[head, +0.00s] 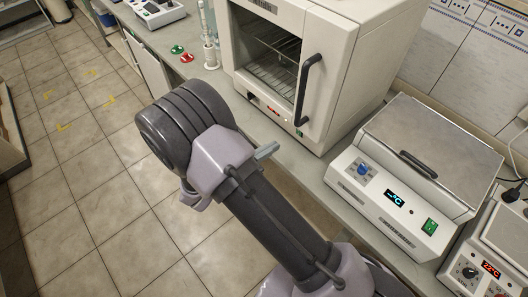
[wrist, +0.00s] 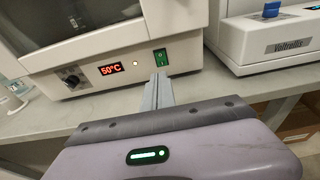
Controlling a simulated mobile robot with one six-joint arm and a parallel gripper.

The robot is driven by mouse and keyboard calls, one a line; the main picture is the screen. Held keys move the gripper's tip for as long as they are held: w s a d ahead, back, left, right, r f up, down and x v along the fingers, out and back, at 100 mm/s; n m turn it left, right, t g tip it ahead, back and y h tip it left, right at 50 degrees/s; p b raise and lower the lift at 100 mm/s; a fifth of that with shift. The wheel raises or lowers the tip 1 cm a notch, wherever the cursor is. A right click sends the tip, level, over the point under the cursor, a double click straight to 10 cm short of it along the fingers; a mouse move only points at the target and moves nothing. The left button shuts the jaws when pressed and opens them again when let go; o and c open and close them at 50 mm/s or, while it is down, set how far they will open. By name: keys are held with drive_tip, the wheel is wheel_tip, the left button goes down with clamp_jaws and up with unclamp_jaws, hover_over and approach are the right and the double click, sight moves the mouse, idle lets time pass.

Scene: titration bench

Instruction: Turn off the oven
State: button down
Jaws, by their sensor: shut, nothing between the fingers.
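The oven (head: 340,75) is a cream box with a windowed door and a dark vertical handle. In the wrist view its lower front panel (wrist: 185,50) bears a black knob (wrist: 71,80), a red display (wrist: 111,69) reading 50°C, a small pale light (wrist: 135,63) and a green rocker switch (wrist: 161,57). My gripper (wrist: 158,77) is shut and empty. Its tips point at the panel just below the green switch in the picture; I cannot tell whether they touch. In the head view my gripper (head: 268,150) is in front of the oven's lower edge.
A water bath (head: 395,180) with a metal lid and its own green switch stands right of the oven. Further right is another device (head: 483,265) with a red display. Glassware (head: 210,45) and small red and green items (head: 186,57) are left. The tiled floor (head: 80,170) is clear.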

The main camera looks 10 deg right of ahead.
sight(297, 131)
drive_tip(key=x, duration=0.2)
drive_tip(key=b+x, duration=0.1)
drive_tip(key=x, duration=0.3)
drive_tip(key=shift+w+d+r, duration=0.25)
drive_tip(key=shift+d, duration=0.05)
drive_tip(key=shift+w+d+r+b, duration=0.2)
drive_tip(key=shift+w+d+b, duration=0.15)
drive_tip(key=shift+w+d, duration=0.15)
drive_tip(key=shift+w+d+r, duration=0.1)
drive_tip(key=shift+d+r, duration=0.05)
drive_tip(key=shift+d, duration=0.15)
drive_tip(key=shift+a, duration=0.25)
drive_tip(key=r+p+v, duration=0.2)
drive_tip(key=p+v, duration=0.2)
drive_tip(key=v, duration=0.9)
drive_tip(key=shift+d, duration=0.15)
